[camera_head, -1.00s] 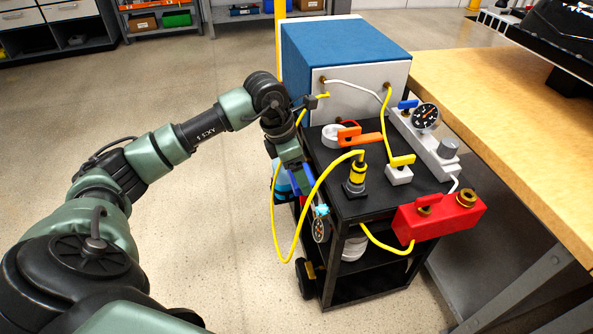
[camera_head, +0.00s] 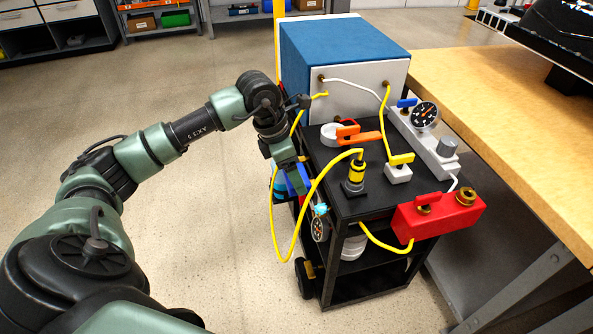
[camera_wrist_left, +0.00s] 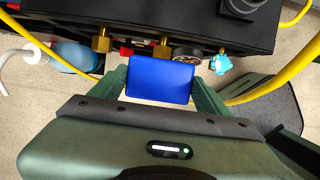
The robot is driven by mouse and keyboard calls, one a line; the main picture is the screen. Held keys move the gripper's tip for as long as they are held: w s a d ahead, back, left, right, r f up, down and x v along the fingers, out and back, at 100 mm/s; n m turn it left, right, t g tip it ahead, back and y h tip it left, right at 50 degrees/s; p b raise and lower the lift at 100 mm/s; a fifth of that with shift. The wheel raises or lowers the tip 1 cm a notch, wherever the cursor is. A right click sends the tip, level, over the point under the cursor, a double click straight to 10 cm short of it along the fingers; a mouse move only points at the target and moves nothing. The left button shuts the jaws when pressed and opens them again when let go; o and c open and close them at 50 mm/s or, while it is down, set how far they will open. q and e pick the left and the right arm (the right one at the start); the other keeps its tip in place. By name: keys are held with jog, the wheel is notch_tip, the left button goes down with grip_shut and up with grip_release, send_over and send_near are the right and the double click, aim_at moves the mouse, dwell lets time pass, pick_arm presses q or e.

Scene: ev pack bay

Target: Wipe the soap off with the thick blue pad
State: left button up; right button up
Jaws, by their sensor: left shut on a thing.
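The thick blue pad (camera_wrist_left: 160,80) is between the fingers of my left gripper (camera_wrist_left: 162,92), which is shut on it. In the head view the pad (camera_head: 298,181) shows beside the left side of the black cart. A light-blue foamy blob (camera_wrist_left: 221,64), which looks like the soap, is on the cart's side fittings, right of the pad in the wrist view. In the head view the blob (camera_head: 320,209) is just above a small round gauge (camera_head: 319,229). The pad appears apart from the blob. My left gripper (camera_head: 291,170) is partly hidden by its arm. My right gripper is not in view.
A yellow hose (camera_head: 275,227) loops out beside the gripper. Brass fittings (camera_wrist_left: 102,42) stick out from the cart near the pad. A light-blue bottle (camera_wrist_left: 76,56) is at left. The cart (camera_head: 345,205) carries valves and a red block (camera_head: 440,215). Floor to the left is clear.

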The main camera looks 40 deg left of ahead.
pick_arm(q)
jog(key=shift+s+a+f, duration=0.1)
jog(key=shift+s+a, duration=0.1)
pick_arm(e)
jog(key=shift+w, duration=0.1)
